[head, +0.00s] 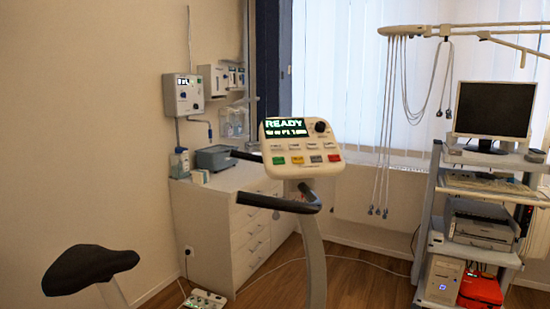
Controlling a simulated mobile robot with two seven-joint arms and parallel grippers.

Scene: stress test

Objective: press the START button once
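The exercise bike's console (301,170) stands on a pale post near the middle of the head view. Its dark screen (286,129) shows green text reading "READY" with a smaller line below. A black knob (320,127) sits to the right of the screen. The lower button row holds a green button (278,160), a yellow-orange button (297,160), a grey button (315,158) and a red button (333,157). Smaller pale buttons lie above them. The button labels are too small to read, so I cannot tell which says START. Neither of my grippers is in view.
Black handlebars (290,203) project below the console. The black saddle (90,268) is at the lower left. A white drawer cabinet (215,225) stands behind the bike. A cart with a monitor (494,109) is at the right. A cable (365,261) and power strip (205,300) lie on the floor.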

